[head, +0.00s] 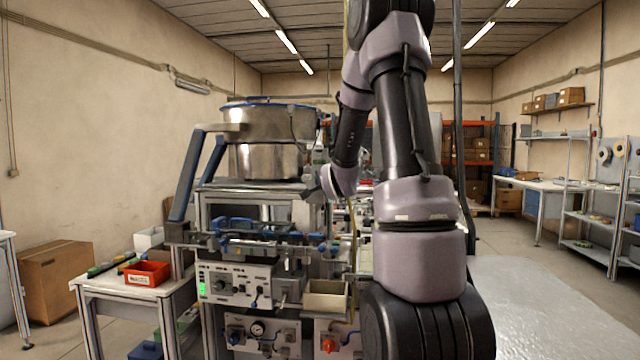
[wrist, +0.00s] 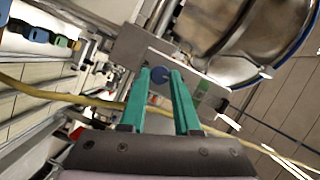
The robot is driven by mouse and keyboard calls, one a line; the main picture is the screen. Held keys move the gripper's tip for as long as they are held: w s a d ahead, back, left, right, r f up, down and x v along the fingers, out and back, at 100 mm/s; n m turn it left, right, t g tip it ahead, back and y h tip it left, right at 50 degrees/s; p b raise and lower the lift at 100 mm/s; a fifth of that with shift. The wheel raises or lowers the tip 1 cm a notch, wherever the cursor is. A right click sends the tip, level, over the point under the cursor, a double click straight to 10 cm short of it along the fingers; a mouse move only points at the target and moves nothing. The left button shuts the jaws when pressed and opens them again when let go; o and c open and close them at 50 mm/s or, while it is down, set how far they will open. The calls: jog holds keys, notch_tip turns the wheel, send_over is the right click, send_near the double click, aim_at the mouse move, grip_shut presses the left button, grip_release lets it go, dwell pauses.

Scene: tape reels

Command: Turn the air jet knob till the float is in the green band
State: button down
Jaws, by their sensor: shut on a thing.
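In the wrist view my gripper (wrist: 161,72) has two green fingers closed on a small round blue knob (wrist: 159,76), with a pale mark on its face. The knob sits in front of a pale plate (wrist: 190,78) below the metal bowl. To the right of the fingers a small green patch (wrist: 204,111) shows; I cannot tell whether it is the green band. I cannot make out the float. In the head view my wrist is beside the feeder stand, and the knob and fingertips cannot be made out.
The steel bowl feeder (head: 268,125) stands on its frame left of my arm. Below it are a control panel (head: 235,283) and an open beige bin (head: 326,299). A yellow cable (wrist: 60,92) runs across the wrist view behind the fingers. A red bin (head: 147,273) stands on the left table.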

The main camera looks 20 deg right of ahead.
jog(key=shift+d, duration=0.1)
dwell(0.4)
jog(key=c, duration=0.6)
grip_release()
jog(key=shift+r, duration=0.1)
